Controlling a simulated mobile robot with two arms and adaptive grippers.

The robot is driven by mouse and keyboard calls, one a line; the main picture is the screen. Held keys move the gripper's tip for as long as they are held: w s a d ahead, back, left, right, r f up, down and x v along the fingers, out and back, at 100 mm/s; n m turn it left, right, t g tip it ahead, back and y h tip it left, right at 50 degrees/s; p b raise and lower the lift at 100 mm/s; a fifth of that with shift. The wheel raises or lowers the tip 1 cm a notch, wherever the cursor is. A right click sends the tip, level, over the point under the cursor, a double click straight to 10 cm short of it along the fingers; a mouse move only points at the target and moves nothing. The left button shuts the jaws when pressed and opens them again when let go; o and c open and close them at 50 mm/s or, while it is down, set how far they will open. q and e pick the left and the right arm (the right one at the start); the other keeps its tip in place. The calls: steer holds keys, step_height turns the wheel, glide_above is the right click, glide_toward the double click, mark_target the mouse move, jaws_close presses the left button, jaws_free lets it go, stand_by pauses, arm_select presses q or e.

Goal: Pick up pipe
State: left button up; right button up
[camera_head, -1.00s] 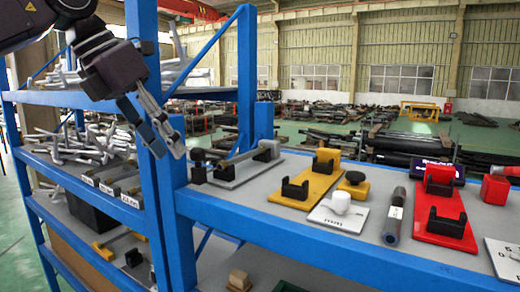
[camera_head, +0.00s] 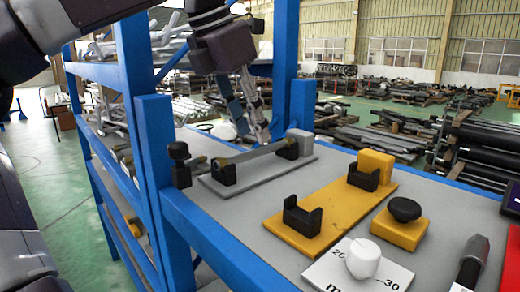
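A thin grey pipe (camera_head: 258,153) lies across two black holders on a grey stand plate (camera_head: 240,186) at the left end of the blue shelf. My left gripper (camera_head: 252,132) points down just behind the pipe in the picture. Its two fingers look apart, with nothing seen between them. Whether a fingertip touches the pipe I cannot tell. My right gripper is not in view.
A yellow stand (camera_head: 326,208) with two empty black holders is right of the grey one. A yellow block with a black knob (camera_head: 402,222) and a white plate with a white knob (camera_head: 364,260) stand nearby. A blue post (camera_head: 155,150) rises at the shelf's left end.

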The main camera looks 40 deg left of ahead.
mark_target(261, 148)
arm_select(q)
steer(key=x, duration=0.3)
steer(key=w+p+x, duration=0.1)
steer(key=shift+w+a+f, duration=0.1)
steer(key=shift+a+f, duration=0.05)
steer(key=shift+a, duration=0.1)
steer(key=c, duration=0.3)
jaws_close()
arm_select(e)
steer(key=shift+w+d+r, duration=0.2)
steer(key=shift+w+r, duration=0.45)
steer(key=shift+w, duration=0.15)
